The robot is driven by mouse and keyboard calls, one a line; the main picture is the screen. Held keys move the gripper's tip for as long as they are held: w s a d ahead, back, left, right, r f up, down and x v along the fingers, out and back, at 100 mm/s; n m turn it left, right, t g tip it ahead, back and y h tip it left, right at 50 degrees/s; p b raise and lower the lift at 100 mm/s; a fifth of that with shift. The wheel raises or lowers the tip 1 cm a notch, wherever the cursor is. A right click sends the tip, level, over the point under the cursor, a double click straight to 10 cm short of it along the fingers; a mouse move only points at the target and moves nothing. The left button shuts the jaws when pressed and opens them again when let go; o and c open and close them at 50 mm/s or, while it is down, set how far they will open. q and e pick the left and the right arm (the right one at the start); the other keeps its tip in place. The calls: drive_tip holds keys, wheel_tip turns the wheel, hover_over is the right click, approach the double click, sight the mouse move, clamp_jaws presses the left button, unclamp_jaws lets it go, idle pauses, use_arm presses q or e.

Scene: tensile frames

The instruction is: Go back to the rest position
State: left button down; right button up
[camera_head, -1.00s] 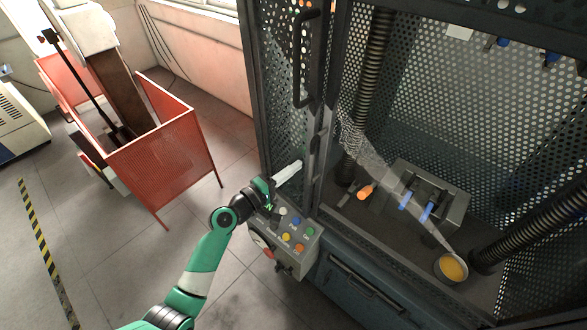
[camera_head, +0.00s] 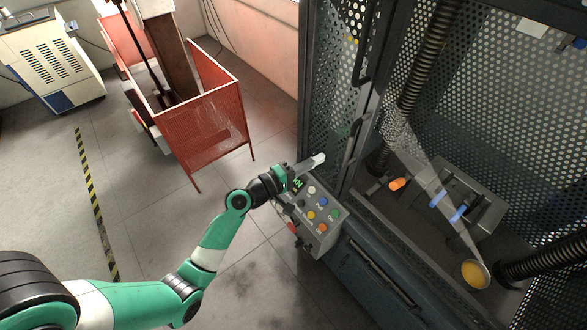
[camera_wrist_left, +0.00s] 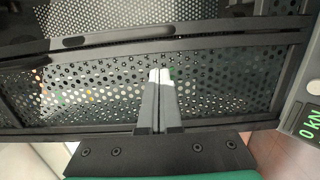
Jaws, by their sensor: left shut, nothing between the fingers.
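My left gripper (camera_head: 318,160) is shut and empty, in front of the dark perforated cage of the testing machine and just above the control box (camera_head: 318,222) with its coloured buttons. In the left wrist view its two fingers (camera_wrist_left: 160,76) lie together, pointing at the perforated mesh (camera_wrist_left: 215,85), with nothing between them. I cannot tell whether the fingertips touch the cage. The green and white left arm reaches in from the lower left. My right gripper is in neither view.
Inside the cage lie an orange-tipped piece (camera_head: 397,184), blue-tipped parts (camera_head: 437,199) and a bowl with yellow content (camera_head: 474,274). A red mesh guard (camera_head: 212,125) stands behind on the left. The floor (camera_head: 150,215) between it and my arm is clear.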

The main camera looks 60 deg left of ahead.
use_arm(q)
drive_tip(key=s+d, duration=0.1)
drive_tip(key=s, duration=0.5)
drive_tip(key=shift+s, duration=0.2)
drive_tip(key=shift+r, duration=0.1)
